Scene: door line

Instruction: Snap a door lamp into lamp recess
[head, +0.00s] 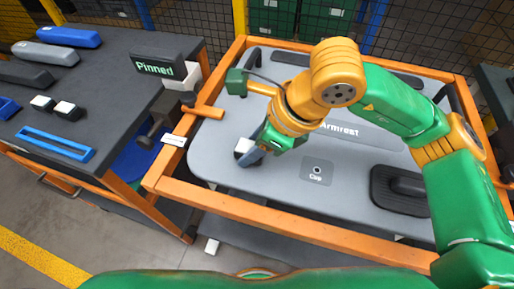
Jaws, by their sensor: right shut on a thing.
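My right gripper (254,151) is low over the left part of the grey door panel (215,135), shut on a small white and dark door lamp (242,147). The gripper covers part of the lamp. I cannot tell whether the lamp touches the panel. The lamp recess is not clearly visible; the gripper and wrist hide the panel around there. Two similar white and black lamps (67,110) lie on the dark table at the left. My left gripper is not in view.
An orange frame (290,228) surrounds the panel. The left table holds grey and blue handles (68,37), a blue tray (55,145) and a "Pinned" sign (155,68).

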